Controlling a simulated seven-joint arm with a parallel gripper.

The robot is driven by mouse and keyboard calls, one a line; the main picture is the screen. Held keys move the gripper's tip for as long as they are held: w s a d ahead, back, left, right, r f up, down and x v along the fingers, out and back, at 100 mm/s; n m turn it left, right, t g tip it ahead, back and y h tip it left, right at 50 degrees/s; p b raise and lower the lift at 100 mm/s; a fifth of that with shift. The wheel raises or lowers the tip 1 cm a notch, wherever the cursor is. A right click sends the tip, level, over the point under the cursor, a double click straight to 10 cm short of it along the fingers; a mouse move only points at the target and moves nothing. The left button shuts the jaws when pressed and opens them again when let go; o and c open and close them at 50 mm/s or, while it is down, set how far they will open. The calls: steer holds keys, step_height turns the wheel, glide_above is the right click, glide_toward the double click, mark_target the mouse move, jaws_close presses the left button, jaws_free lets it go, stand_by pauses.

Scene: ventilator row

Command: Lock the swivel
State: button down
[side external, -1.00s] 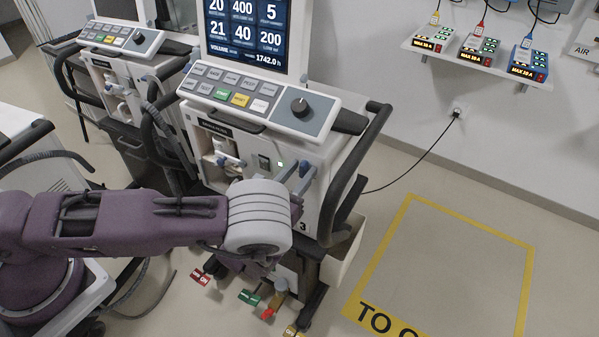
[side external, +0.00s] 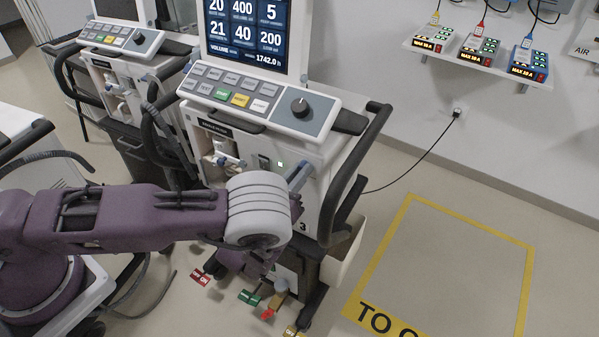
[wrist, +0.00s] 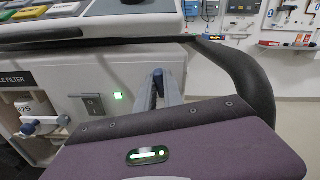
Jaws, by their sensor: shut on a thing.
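The ventilator (side external: 325,165) stands at the middle of the side view, its screen and key panel facing me. At its base, low in that view, are small coloured foot tabs: red (side external: 201,276), green (side external: 250,297) and yellow (side external: 293,331). An orange-tan piece (side external: 278,299) with a red tip sits between the green and yellow ones.
A dark side handle (side external: 355,165) curves down at the right. A yellow-taped floor area (side external: 455,260) at the right is clear.

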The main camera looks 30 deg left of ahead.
steer(key=shift+a+f+n, duration=0.1)
steer(key=shift+n, duration=3.75)
steer(key=shift+a+f+n, duration=0.1)
steer(key=shift+n, duration=3.75)
steer(key=c, duration=1.5)
jaws_free()
steer(key=shift+o, duration=0.2)
